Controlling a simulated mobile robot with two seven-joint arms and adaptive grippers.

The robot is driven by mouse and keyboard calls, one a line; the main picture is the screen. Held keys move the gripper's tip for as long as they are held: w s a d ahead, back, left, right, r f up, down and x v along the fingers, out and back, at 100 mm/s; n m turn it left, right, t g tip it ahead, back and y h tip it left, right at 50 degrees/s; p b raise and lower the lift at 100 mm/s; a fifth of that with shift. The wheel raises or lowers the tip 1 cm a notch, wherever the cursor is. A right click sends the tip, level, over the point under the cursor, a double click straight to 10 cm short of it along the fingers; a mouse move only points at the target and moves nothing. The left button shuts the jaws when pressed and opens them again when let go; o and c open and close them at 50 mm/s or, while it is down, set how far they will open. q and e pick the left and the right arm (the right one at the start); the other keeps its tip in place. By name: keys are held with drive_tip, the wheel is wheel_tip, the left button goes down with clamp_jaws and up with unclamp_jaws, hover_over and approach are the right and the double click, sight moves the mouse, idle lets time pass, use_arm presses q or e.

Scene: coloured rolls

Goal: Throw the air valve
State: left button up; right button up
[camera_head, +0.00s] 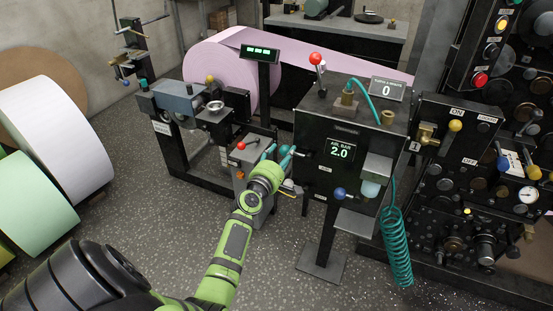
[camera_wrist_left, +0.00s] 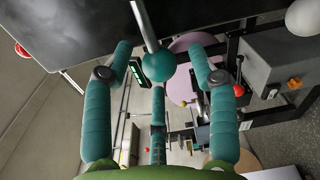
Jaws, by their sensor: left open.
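A dark box on a post carries a display (camera_head: 341,151) reading "AIR, BAR 2.0". A metal rod sticks out from its left side, at my left gripper (camera_head: 284,160). In the left wrist view the rod ends in a teal ball knob (camera_wrist_left: 158,72). The knob sits between the spread teal fingers of my left gripper (camera_wrist_left: 160,85), which is open; whether a finger touches it I cannot tell. A yellow-knobbed lever (camera_head: 455,125) on a brass valve (camera_head: 427,134) stands by "ON" and "OFF" labels at right. No label in view reads "air valve". My right gripper is not in view.
A small grey box with a red knob (camera_head: 241,146) stands left of the gripper. Large rolls (camera_head: 60,130) stand at far left.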

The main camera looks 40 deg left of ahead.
use_arm(q)
drive_tip(key=v, duration=1.1)
drive_tip(key=shift+s+d, duration=0.15)
drive_tip(key=shift+s, duration=0.15)
drive_tip(key=s+d+f+m+g+h, duration=0.1)
drive_tip(key=d+f+m+g+h, duration=0.2)
drive_tip(key=f, duration=0.8)
drive_tip(key=s+d+f+m+g, duration=0.2)
drive_tip(key=d+f+m, duration=0.3)
drive_tip(key=f, duration=0.5)
drive_tip(key=s+d+f+m+g+h, duration=0.1)
drive_tip(key=s+d+f+m+g, duration=0.15)
drive_tip(key=s+f, duration=0.35)
drive_tip(key=s+d+f+m+g, duration=0.2)
drive_tip(key=s+d+f+m, duration=0.25)
drive_tip(key=f, duration=0.45)
drive_tip(key=s+f+m+g, duration=0.3)
drive_tip(key=s+f+m, duration=0.2)
drive_tip(key=s, duration=0.8)
drive_tip(key=s+d+f+m+g, duration=0.1)
drive_tip(key=s+f+m+g, duration=0.2)
drive_tip(key=s, duration=1.1)
wheel_tip(320, 180, down, 4)
drive_tip(key=m, duration=0.2)
drive_tip(key=shift+s+d+m+g, duration=0.15)
drive_tip(key=shift+s+m+g, duration=0.05)
drive_tip(key=shift+m+g, duration=0.15)
